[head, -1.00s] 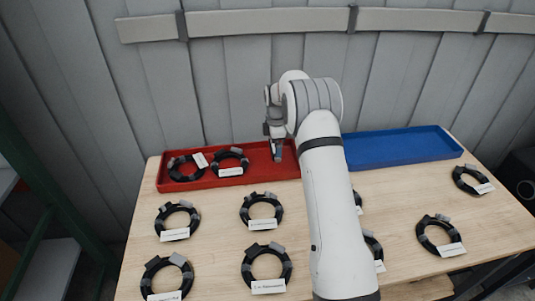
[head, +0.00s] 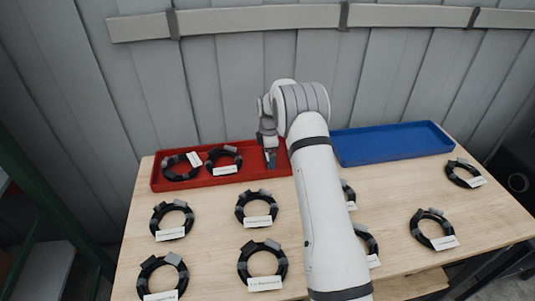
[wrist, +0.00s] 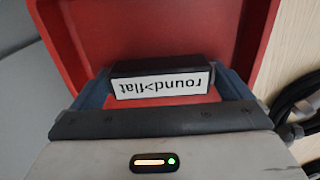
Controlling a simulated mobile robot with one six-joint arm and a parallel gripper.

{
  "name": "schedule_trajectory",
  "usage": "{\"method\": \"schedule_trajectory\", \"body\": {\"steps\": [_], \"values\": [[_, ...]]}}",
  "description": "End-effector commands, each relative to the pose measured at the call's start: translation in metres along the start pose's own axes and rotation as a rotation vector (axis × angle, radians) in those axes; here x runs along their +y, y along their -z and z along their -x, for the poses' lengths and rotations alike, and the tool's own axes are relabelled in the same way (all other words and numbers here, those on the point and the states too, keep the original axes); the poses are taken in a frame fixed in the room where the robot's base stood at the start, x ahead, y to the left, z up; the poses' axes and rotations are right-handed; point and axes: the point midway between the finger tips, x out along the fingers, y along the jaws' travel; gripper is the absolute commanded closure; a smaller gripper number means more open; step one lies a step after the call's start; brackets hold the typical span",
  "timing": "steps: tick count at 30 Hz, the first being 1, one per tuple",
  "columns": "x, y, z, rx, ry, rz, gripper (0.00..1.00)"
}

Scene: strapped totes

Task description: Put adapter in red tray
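The adapter (wrist: 162,80) is a small black block with a white label reading "round>flat", upside down in the wrist view. My gripper (wrist: 162,84) has its blue fingers at both ends of the adapter and is shut on it. The red tray (wrist: 120,30) lies below and around it in the wrist view. In the head view, my gripper (head: 271,164) is over the right part of the red tray (head: 250,178), pointing down. The adapter cannot be made out there. Whether it touches the tray floor is unclear.
Two labelled black cable coils (head: 181,167) (head: 224,160) lie in the red tray's left part. A blue tray (head: 390,145) is at the back right. Several more coils lie on the wooden table (head: 215,235), some partly behind my arm. A grey panelled wall (head: 230,80) stands behind.

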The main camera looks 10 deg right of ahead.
Motion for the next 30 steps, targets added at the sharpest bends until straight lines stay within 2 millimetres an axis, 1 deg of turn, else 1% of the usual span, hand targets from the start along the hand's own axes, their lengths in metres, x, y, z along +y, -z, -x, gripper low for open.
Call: {"method": "schedule_trajectory", "body": {"steps": [8,13,14,21,24,27,30], "values": [[0.000,0.001,0.002,0.000,0.000,0.001,0.00],[0.001,0.001,0.017,0.000,-0.002,0.001,0.00],[0.001,0.001,0.022,0.000,-0.003,0.001,0.00],[0.001,0.001,0.076,0.000,-0.005,0.001,0.00],[0.001,0.001,0.096,0.000,-0.004,0.002,0.00],[0.001,0.001,0.112,0.000,-0.002,0.002,0.00],[0.001,0.002,0.122,0.000,-0.002,0.002,0.00]]}}
